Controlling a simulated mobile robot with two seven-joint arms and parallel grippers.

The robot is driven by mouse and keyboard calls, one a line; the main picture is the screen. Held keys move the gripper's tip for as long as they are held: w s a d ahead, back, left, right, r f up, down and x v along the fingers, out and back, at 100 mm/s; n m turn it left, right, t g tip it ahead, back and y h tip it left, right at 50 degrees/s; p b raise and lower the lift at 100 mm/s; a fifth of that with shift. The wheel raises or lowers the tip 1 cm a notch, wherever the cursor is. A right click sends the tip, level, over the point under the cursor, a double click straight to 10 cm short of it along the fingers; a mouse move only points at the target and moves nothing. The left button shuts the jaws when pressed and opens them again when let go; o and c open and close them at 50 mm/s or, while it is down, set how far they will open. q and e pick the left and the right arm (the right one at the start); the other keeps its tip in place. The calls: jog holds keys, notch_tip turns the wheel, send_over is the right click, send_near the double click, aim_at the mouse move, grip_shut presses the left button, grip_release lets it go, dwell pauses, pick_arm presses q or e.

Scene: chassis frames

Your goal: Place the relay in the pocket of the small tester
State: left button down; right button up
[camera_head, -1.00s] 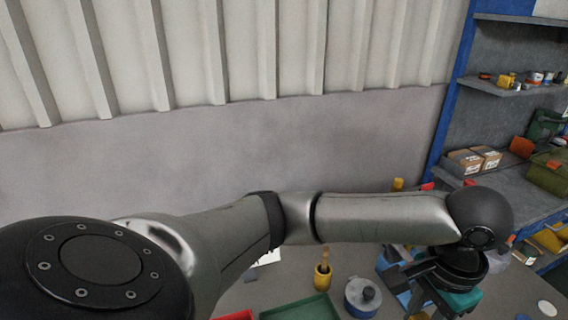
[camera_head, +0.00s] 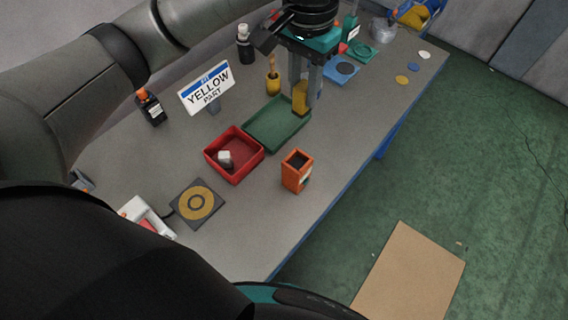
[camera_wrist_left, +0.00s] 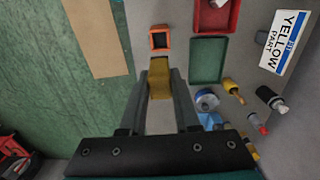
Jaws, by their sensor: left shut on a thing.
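The yellow relay (camera_head: 300,98) is held between the fingers of my left gripper (camera_head: 304,90), above the right end of the green tray. The wrist view shows the yellow block (camera_wrist_left: 159,80) between both fingertips of my left gripper (camera_wrist_left: 160,88). The small tester appears to be the orange box (camera_head: 290,177), upright on the bench, with a dark open pocket on top. It stands apart from the relay, nearer the bench's front edge; it also shows in the wrist view (camera_wrist_left: 153,47). My right gripper is not in view.
A red tray (camera_head: 216,161) holds a pale part; the green tray (camera_head: 275,130) beside it looks empty. A "FIT YELLOW PART" sign (camera_head: 206,88) stands behind. A dark pad with a yellow ring (camera_head: 178,205) lies left. Bench around the orange box is clear.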

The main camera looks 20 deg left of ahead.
pick_arm(q)
jog(key=shift+f+b, duration=0.85)
jog(key=shift+f, duration=9.15)
jog(key=shift+f, duration=0.1)
jog(key=c, duration=0.6)
grip_release()
notch_tip(320, 180, up, 12)
jog(key=shift+r+p, duration=0.2)
jog(key=shift+p, duration=0.25)
